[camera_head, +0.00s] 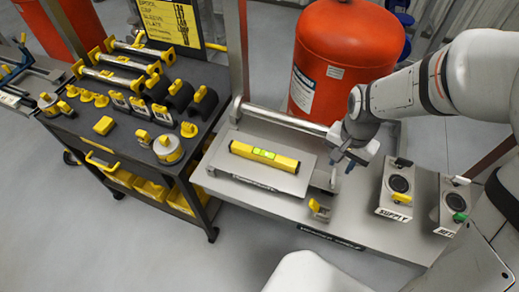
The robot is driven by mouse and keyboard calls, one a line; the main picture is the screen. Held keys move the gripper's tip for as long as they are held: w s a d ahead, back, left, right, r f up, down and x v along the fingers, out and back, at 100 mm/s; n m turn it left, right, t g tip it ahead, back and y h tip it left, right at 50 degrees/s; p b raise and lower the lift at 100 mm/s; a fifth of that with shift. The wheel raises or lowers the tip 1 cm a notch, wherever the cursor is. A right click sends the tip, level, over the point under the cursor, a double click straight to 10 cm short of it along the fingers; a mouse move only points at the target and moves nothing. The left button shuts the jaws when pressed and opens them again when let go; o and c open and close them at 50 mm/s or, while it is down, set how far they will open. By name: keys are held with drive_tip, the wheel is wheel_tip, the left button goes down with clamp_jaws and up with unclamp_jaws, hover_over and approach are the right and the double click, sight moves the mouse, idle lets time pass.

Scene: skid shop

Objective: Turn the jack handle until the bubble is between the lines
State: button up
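A yellow spirit level (264,156) with a green vial (264,153) lies on a grey metal plate (232,178) on the skid. The bubble and its lines are too small to read. A small yellow-topped handle (318,207), which looks like the jack handle, stands at the plate's front right corner. My gripper (343,166) hangs above and to the right of the plate, up and right of the handle and apparently apart from it. Nothing shows held in it. Its fingers are too small to tell whether they are open or shut.
Two valve boxes stand to the right, one marked SUPPLY (396,187), the other with a green knob (460,217). A red tank (337,60) and a metal pipe (285,118) are behind. A dark cart (110,137) with yellow-trimmed parts stands left.

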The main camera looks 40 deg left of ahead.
drive_tip(key=shift+r+m, duration=0.1)
drive_tip(key=shift+m, duration=1)
drive_tip(key=m, duration=0.2)
drive_tip(key=r+m, duration=0.1)
drive_tip(key=m, duration=0.1)
drive_tip(key=shift+m, duration=0.3)
drive_tip(key=shift+f, duration=0.1)
drive_tip(key=shift+w, duration=0.1)
drive_tip(key=s+d+r+n+t, duration=0.1)
drive_tip(key=s+d+r+n, duration=0.2)
drive_tip(key=d+r, duration=0.4)
drive_tip(key=s+d+r+n+t, duration=0.2)
drive_tip(key=s+d+r+n, duration=0.2)
drive_tip(key=d, duration=1.1)
drive_tip(key=v, duration=0.3)
